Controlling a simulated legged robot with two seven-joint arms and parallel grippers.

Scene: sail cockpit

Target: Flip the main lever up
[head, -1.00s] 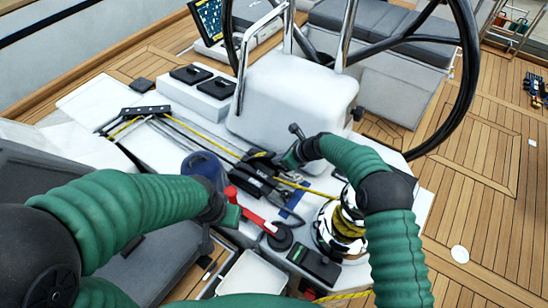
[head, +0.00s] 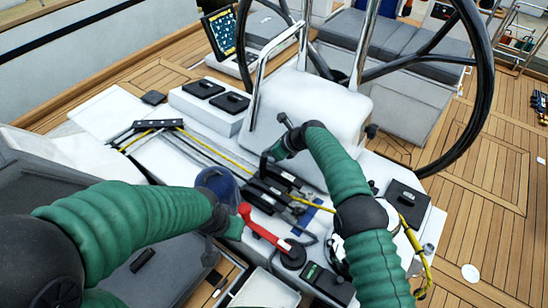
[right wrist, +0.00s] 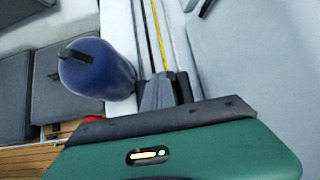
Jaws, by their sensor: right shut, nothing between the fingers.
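A bank of black rope-clutch levers (head: 268,192) lies on the white cockpit top, with lines running into it. I cannot read which lever is the main one. My right gripper (head: 267,162) is shut and empty, just above the far end of the bank; I cannot tell if it touches.
The white steering pedestal (head: 308,112) and black wheel (head: 484,100) stand behind. My right forearm hides part of the white top's right side.

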